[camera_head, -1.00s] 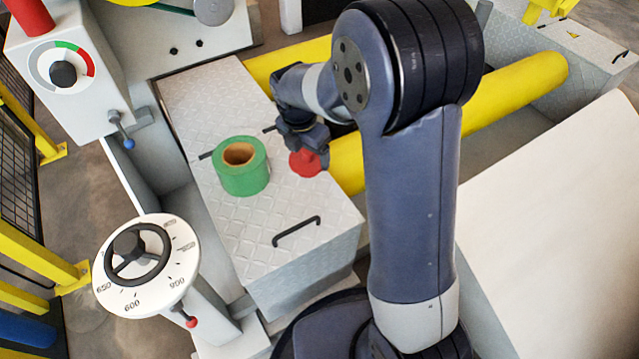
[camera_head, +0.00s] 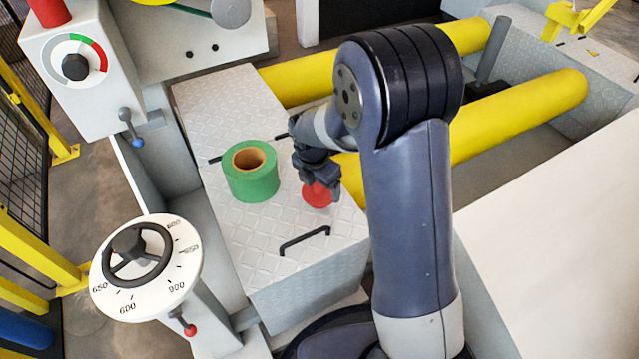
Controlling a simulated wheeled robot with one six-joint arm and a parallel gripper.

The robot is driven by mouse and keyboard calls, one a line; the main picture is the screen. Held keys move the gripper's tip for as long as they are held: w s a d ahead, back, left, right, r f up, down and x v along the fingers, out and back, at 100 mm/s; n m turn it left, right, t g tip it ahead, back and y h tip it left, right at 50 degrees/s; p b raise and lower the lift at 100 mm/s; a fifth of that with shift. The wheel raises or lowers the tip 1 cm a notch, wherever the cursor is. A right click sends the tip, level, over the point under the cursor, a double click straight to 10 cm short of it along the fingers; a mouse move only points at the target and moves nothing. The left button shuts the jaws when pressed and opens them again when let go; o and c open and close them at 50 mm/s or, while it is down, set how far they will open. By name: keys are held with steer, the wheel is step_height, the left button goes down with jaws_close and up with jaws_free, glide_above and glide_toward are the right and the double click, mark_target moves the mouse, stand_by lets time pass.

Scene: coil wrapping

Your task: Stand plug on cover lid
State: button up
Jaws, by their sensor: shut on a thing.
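The plug is a red round piece (camera_head: 317,195) in the head view, seen at the tip of my gripper (camera_head: 318,178). My gripper is shut on it, and the jaws and arm hide its upper part. The cover lid (camera_head: 232,108) is a light grey, diamond-patterned plate with black handles. The plug is over the near right part of the lid, right of the green roll. I cannot tell whether its underside touches the lid.
A green tape roll (camera_head: 250,172) stands on the lid, left of the plug. A black handle (camera_head: 304,240) lies nearer. Yellow rollers (camera_head: 510,110) run behind my arm. A white dial (camera_head: 145,268) stands at the left. The lid's far part is clear.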

mark_target(315, 195)
steer(key=o, duration=0.9)
steer(key=shift+o, duration=0.2)
steer(key=shift+r, duration=0.1)
step_height(315, 195, up, 12)
steer(key=s+a+p, duration=0.1)
steer(key=p, duration=0.3)
steer(key=shift+s+a, duration=0.15)
